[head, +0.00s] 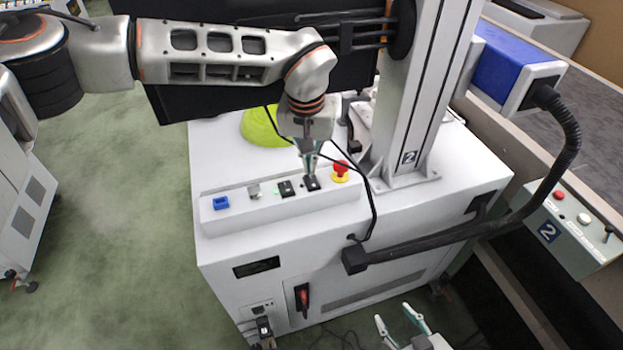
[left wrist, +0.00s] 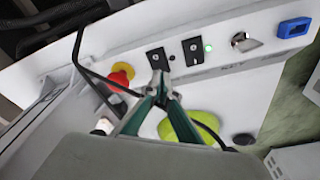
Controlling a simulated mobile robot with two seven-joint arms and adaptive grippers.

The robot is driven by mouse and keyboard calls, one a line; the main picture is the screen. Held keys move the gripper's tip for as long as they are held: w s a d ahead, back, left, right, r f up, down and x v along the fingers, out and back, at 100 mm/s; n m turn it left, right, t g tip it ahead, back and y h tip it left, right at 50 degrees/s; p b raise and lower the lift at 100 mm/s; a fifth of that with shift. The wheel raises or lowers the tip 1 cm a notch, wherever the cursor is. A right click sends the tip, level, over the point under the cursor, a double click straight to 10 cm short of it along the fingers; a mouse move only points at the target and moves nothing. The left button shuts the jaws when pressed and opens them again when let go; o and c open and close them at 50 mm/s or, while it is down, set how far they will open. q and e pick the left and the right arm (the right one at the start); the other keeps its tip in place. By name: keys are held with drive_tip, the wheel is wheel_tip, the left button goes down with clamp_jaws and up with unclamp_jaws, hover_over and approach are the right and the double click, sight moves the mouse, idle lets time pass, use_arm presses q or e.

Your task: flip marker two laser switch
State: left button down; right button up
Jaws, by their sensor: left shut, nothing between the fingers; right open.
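The marker two machine (head: 300,235) is a white cabinet with a "2" on its column. Its sloped panel (head: 235,212) carries two black switches. My left gripper (head: 311,184) is shut and empty, its tips at the black switch nearest the red stop button and partly hiding it. In the left wrist view the tips (left wrist: 161,88) overlap the lower edge of that switch (left wrist: 156,58); whether they touch it I cannot tell. The other black switch (head: 286,189) has a green light (left wrist: 208,47) beside it. The switch labels are unreadable. My right gripper (head: 402,326) is open and empty, low in front of the cabinet.
A red stop button on a yellow base (head: 340,171) is close right of the left gripper. A metal key switch (head: 253,191) and a blue part (head: 221,203) sit further left. A black cable (head: 373,205) hangs nearby. A green-yellow object (head: 260,127) lies behind the panel.

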sight(310, 178)
use_arm(q)
drive_tip(key=shift+f, duration=0.15)
idle(0.4)
drive_tip(key=shift+f+b, duration=0.35)
drive_tip(key=shift+f, duration=0.55)
use_arm(e)
drive_tip(key=shift+s+f, duration=0.2)
drive_tip(key=shift+f, duration=0.3)
use_arm(q)
drive_tip(key=shift+r, duration=0.1)
use_arm(e)
drive_tip(key=shift+r, duration=0.1)
use_arm(q)
drive_tip(key=shift+r+p, duration=2.1)
drive_tip(key=shift+r, duration=1.4)
use_arm(e)
wheel_tip(310, 178, up, 6)
drive_tip(key=w, duration=0.2)
use_arm(q)
drive_tip(key=shift+f, duration=0.1)
use_arm(e)
drive_tip(key=shift+s, duration=0.1)
